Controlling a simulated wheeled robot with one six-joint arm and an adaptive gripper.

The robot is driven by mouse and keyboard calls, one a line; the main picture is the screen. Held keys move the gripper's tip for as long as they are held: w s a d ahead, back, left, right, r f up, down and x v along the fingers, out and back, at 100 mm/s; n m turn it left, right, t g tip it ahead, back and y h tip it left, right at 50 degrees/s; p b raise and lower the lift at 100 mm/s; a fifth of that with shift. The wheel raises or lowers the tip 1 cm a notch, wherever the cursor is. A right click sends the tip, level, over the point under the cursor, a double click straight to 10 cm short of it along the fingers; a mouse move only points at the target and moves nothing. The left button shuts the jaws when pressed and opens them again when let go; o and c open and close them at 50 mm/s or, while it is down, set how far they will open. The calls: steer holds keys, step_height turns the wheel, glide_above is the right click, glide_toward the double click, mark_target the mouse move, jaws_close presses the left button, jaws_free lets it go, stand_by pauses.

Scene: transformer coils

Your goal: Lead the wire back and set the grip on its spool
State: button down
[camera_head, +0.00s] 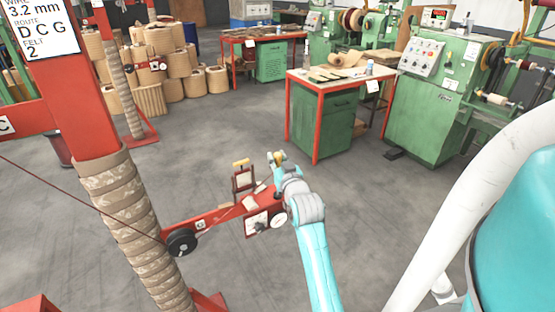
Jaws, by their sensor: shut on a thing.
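My gripper (277,158) is at the end of my teal arm, just above and right of a red bracket arm (222,216). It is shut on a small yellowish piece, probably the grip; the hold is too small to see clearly. A thin dark wire (88,197) comes from the left edge, passes the wrapped post and meets a black pulley (182,242) on the bracket arm. Its course beyond the pulley is unclear. A small frame (243,180) with a yellow top stands on the bracket, left of my gripper. I cannot pick out the spool for certain.
A red post (93,90) wrapped in tan paper rises at the left, with a route sign (38,30) reading D C G. A gauge (278,220) sits on the bracket's right end. A red-framed workbench (340,85) and green winding machines (435,105) stand behind. Open floor lies between.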

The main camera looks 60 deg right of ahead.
steer(key=shift+d+n+t+y, duration=0.1)
steer(key=shift+n+t+y, duration=0.2)
steer(key=shift+y, duration=0.1)
steer(key=shift+n+t+y, duration=0.6)
steer(key=shift+y, duration=0.1)
steer(key=shift+n+t+y, duration=0.3)
steer(key=shift+n+y, duration=0.1)
steer(key=shift+y, duration=0.2)
steer(key=shift+h, duration=0.3)
steer(key=shift+m+g+h, duration=0.5)
steer(key=shift+m, duration=0.1)
steer(key=shift+m+g+h, duration=1.6)
steer(key=shift+g+h, duration=0.2)
steer(key=shift+f, duration=0.1)
